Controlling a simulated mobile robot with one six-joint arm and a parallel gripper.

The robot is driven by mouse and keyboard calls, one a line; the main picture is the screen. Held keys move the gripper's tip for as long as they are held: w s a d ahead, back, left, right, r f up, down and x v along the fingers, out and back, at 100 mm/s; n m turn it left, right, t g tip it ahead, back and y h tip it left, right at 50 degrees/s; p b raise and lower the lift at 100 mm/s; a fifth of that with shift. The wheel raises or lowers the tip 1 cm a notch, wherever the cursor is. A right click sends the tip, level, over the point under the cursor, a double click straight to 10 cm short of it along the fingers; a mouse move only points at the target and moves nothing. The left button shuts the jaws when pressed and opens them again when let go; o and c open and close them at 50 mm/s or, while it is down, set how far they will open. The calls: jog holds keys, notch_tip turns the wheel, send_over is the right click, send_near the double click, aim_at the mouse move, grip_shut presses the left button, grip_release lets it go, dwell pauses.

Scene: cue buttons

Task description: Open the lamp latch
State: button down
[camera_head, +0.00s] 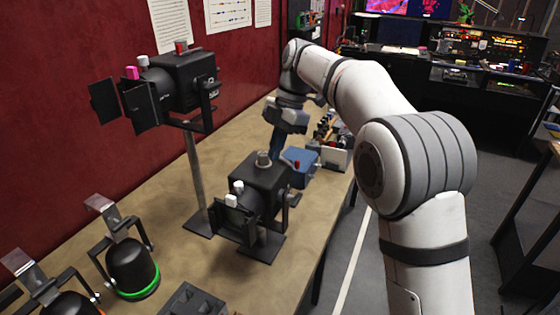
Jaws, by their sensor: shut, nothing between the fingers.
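Two black box-shaped lamps with flap doors stand on the table. The tall lamp (182,84) is on a post at the back left, with pink, white and red pieces on top. The low lamp (260,190) is nearer the middle, with a white piece at its front and a grey knob (264,158) on top. I cannot tell which piece is the latch. My gripper (277,150) points down behind the low lamp, beside a blue box (300,166). It is shut and holds nothing; its tips are partly hidden behind the low lamp.
The tan table (170,250) runs along a red wall. Black round lamps, one with a green ring (132,268), stand at the front left. A dark block (190,302) lies at the front edge. A white box (336,158) and small clutter stand behind the blue box.

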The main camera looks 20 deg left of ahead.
jog(key=v, duration=0.6)
jog(key=shift+w, duration=0.3)
jog(key=shift+d+r, duration=0.1)
